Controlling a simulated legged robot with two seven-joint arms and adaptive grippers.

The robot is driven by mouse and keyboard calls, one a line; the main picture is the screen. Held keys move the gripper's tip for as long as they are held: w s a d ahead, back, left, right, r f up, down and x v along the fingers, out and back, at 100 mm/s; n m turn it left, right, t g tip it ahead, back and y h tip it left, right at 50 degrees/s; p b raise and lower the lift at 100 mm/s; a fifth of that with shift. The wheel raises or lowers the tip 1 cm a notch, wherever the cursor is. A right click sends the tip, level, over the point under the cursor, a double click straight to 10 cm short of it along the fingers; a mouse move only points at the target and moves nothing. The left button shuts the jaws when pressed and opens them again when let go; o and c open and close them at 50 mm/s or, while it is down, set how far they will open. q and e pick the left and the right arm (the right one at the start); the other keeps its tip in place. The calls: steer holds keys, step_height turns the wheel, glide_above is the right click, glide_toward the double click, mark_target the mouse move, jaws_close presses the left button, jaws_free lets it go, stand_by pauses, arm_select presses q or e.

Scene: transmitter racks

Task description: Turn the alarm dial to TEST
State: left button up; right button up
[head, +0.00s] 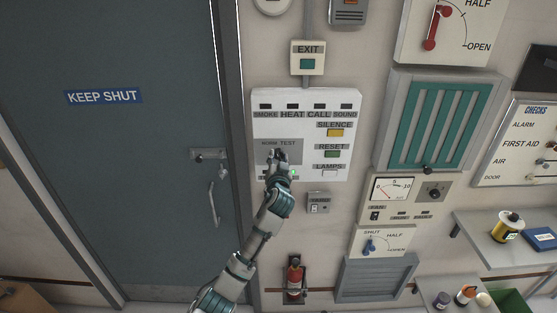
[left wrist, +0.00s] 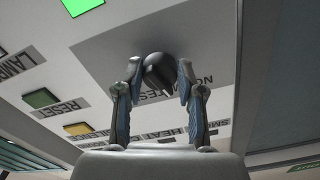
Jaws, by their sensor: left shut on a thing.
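The white alarm panel (head: 350,107) is on the wall right of the door. Its grey dial plate (head: 260,151) carries the words NORM and TEST. My left gripper (head: 277,156) is at this plate and hides most of the dial in the head view. In the left wrist view the dark, rounded dial (left wrist: 158,70) sits between the two fingers of my left gripper (left wrist: 160,78), which are shut on it. Its pointed end faces the label row; I cannot tell exactly which word it marks. My right gripper is not in view.
SILENCE (head: 335,132), RESET (head: 332,154) and LAMPS (head: 331,173) buttons are right of the dial. A small green light (head: 293,172) glows below it. A small switch box (head: 319,203) is under the panel. The door (head: 120,150) has a protruding handle (head: 214,200).

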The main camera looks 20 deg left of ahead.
arm_select(q)
steer(key=m, duration=0.3)
steer(key=shift+a+r, duration=0.15)
steer(key=shift+r, duration=0.05)
steer(key=m, duration=0.2)
steer(key=shift+m, duration=3.3)
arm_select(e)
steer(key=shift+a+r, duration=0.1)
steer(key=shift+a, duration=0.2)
arm_select(q)
steer(key=shift+f, duration=0.1)
